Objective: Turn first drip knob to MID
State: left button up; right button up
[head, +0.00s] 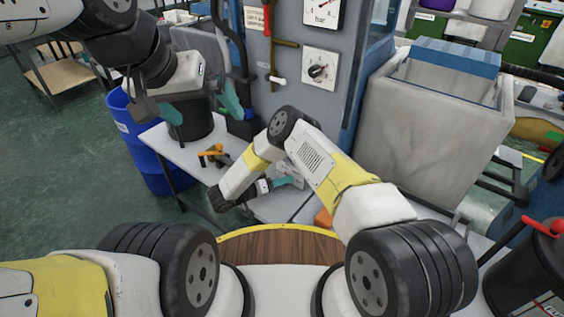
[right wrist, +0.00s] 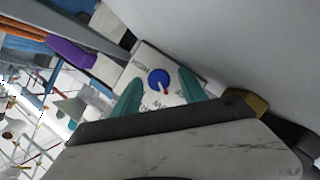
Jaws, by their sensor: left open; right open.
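In the right wrist view a round blue knob (right wrist: 158,79) sits on a pale labelled plate (right wrist: 148,60). A white mark with a red end shows on the knob's lower part; the lettering around it is too small to read surely. My right gripper (right wrist: 160,84) is open, with one teal finger on each side of the knob in the picture; contact cannot be told. In the head view my right gripper (head: 284,181) is low over the table, and the knob cannot be made out. My left gripper (head: 200,106) is open and empty at the upper left.
A grey cabinet (head: 283,105) with a gauge and a black selector dial (head: 317,71) stands behind. A blue barrel (head: 147,150) is left of the white table (head: 185,152), which bears an orange-handled tool (head: 211,152). A large grey bin (head: 425,120) stands right.

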grip_shut()
dwell(0.3)
jog(key=m+y, duration=0.1)
jog(key=m, duration=0.1)
jog(key=shift+s+d+r+m+y, duration=0.1)
jog(key=shift+r+m+y, duration=0.05)
jog(key=shift+m+y, duration=0.25)
jog(key=m+y, duration=0.1)
jog(key=m+t+y, duration=0.1)
jog(key=m, duration=0.1)
jog(key=shift+s+d+t, duration=0.15)
jog(key=shift+t, duration=0.15)
jog(key=m+t+y, duration=0.1)
jog(key=m+y, duration=0.1)
jog(key=shift+s+d+m, duration=0.1)
jog(key=shift+m, duration=0.3)
jog(key=shift+d+m+t+y, duration=0.1)
jog(key=shift+m+t+y, duration=0.5)
jog(key=shift+m+t, duration=0.45)
jog(key=shift+m, duration=0.25)
